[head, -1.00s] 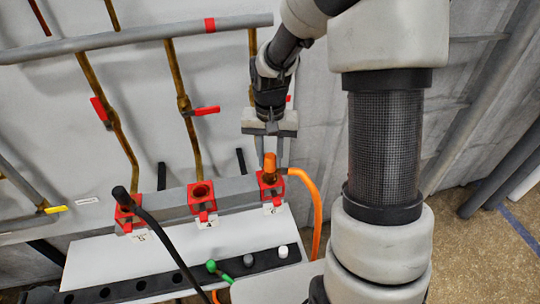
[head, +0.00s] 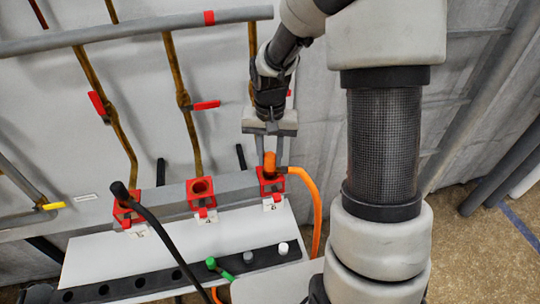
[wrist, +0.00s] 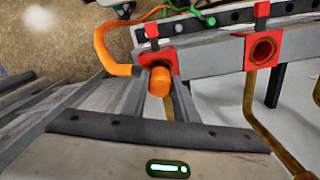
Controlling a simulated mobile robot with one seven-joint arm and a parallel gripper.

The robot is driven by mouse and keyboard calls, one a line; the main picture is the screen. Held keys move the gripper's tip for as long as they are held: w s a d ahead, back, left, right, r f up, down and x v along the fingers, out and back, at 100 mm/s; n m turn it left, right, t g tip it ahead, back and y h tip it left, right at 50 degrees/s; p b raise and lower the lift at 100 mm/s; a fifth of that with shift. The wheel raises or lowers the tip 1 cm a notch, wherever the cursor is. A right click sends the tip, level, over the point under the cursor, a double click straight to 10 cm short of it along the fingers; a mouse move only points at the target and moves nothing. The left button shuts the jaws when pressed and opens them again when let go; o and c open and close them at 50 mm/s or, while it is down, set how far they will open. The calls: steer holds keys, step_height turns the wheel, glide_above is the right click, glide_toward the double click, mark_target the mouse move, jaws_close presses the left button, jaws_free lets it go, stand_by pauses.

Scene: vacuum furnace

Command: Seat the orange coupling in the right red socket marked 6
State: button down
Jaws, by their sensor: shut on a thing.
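The orange coupling (head: 270,162) stands roughly upright between the fingers of my gripper (head: 270,158), which is shut on it. Its lower end is at the right red socket (head: 279,186), and the orange hose curves away to the right. In the wrist view the coupling (wrist: 160,82) overlaps the near part of the red socket (wrist: 147,57), between my fingers (wrist: 155,97). The socket's opening is hidden by the coupling, so I cannot tell how deep it sits. The tag (head: 272,205) below the socket is too small to read.
The middle red socket (head: 201,187) is empty. A black coupling (head: 119,190) with its hose stands at the left socket. A black strip (head: 150,284) with green, grey and white plugs lies in front. Copper pipes with red valve handles (head: 207,105) rise behind.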

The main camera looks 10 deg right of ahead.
steer(key=shift+f, duration=0.2)
steer(key=c, duration=1.3)
jaws_free()
steer(key=shift+r, duration=0.1)
step_height(320, 180, up, 17)
steer(key=p, duration=0.1)
steer(key=shift+r, duration=0.15)
